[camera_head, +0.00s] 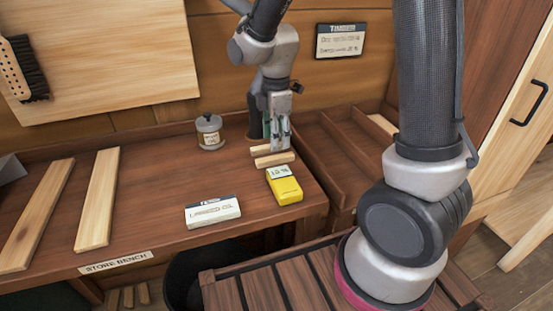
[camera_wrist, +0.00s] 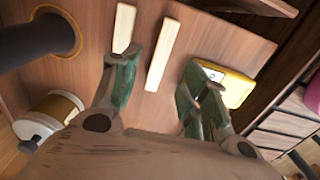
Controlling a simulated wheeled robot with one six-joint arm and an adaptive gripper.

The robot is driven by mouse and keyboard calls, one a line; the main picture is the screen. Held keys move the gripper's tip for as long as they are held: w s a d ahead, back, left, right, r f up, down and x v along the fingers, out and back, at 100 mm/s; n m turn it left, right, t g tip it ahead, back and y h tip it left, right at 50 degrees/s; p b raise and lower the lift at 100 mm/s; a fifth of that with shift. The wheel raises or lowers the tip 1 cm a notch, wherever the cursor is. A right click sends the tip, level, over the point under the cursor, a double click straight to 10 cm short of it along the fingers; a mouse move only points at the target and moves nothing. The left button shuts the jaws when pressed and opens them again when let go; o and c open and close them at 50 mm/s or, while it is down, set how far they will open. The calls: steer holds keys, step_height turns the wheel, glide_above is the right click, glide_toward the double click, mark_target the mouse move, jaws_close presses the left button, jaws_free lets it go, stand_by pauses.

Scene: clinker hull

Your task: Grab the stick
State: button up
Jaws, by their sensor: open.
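Two short pale wooden sticks lie side by side on the store bench, one behind (camera_head: 264,149) and one in front (camera_head: 274,160). My gripper (camera_head: 280,143) is open and points down over them. In the wrist view one stick (camera_wrist: 162,52) lies between the open fingers of my gripper (camera_wrist: 160,72). The other stick (camera_wrist: 124,26) lies to its left, its lower end partly hidden by the left finger. No stick is visibly held. I cannot tell how high the fingertips are above the bench.
A yellow meter (camera_head: 285,190) lies just in front of the sticks. A white labelled box (camera_head: 212,211) and a lidded jar (camera_head: 210,132) stand to the left. Two long boards (camera_head: 98,200) lie farther left on the bench (camera_head: 150,225). A divided tray (camera_head: 345,145) is to the right.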

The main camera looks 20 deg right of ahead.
mark_target(275, 157)
step_height(275, 157, down, 6)
steer(key=shift+a+f, duration=0.15)
steer(key=shift+f, duration=0.05)
steer(key=c, duration=0.9)
